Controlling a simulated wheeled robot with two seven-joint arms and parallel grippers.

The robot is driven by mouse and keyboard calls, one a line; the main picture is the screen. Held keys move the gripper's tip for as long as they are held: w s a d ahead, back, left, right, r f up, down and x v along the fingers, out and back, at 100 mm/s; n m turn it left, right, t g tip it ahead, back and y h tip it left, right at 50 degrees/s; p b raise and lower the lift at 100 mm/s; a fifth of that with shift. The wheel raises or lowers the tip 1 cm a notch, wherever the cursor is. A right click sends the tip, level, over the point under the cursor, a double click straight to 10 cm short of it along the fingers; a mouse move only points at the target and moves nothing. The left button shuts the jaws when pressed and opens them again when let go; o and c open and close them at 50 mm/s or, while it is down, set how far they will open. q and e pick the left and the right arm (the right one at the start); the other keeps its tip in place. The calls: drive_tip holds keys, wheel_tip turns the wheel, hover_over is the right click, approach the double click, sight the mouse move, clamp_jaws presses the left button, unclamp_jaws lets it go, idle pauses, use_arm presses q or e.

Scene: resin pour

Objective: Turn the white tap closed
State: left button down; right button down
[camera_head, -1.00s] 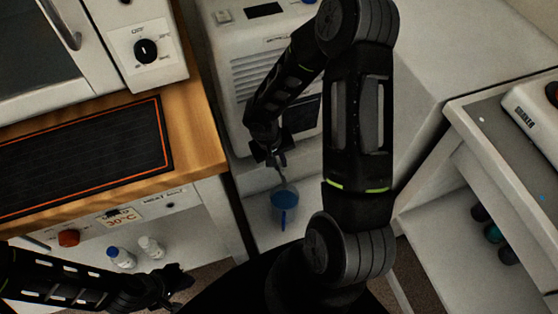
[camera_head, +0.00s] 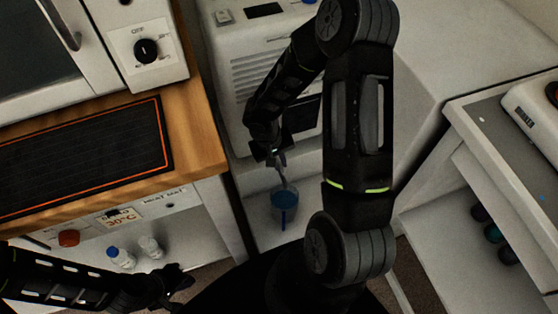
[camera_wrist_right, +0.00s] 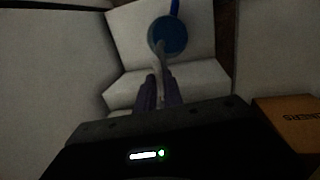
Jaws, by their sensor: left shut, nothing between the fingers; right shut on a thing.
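My right gripper (camera_head: 281,167) reaches down in front of the white machine. In the right wrist view its fingers (camera_wrist_right: 158,92) are shut on a slim pale piece, which looks like the white tap (camera_wrist_right: 157,68). The tap is mostly hidden by the fingers, and I cannot tell how far it is turned. Just beyond the fingertips is a blue cup (camera_head: 284,203) with a darker blue handle; it also shows in the right wrist view (camera_wrist_right: 168,36). My left gripper (camera_head: 178,282) is shut and empty at the lower left, away from the tap.
The white machine (camera_head: 262,75) stands behind the tap. A wooden bench (camera_head: 195,150) with a black mat (camera_head: 85,147) is on the left. Two small bottles (camera_head: 150,247) stand on the shelf below. A grey-topped unit (camera_head: 480,110) is on the right.

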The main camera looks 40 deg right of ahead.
drive_tip(key=shift+w+a+m+g+y+b, duration=0.25)
drive_tip(key=shift+w+a+m+b, duration=0.3)
drive_tip(key=shift+m+b, duration=0.95)
drive_tip(key=shift+w+a+m+g+y+b, duration=0.2)
drive_tip(key=shift+w+a+m+b, duration=0.55)
drive_tip(key=shift+m, duration=1.2)
drive_tip(key=shift+w+a+m+g+y+b, duration=0.15)
drive_tip(key=shift+w+m+g+b, duration=0.2)
drive_tip(key=shift+m+b, duration=1.25)
drive_tip(key=shift+w+m, duration=0.1)
drive_tip(key=shift+m, duration=0.15)
drive_tip(key=c, duration=1.5)
unclamp_jaws()
drive_tip(key=shift+r, duration=0.1)
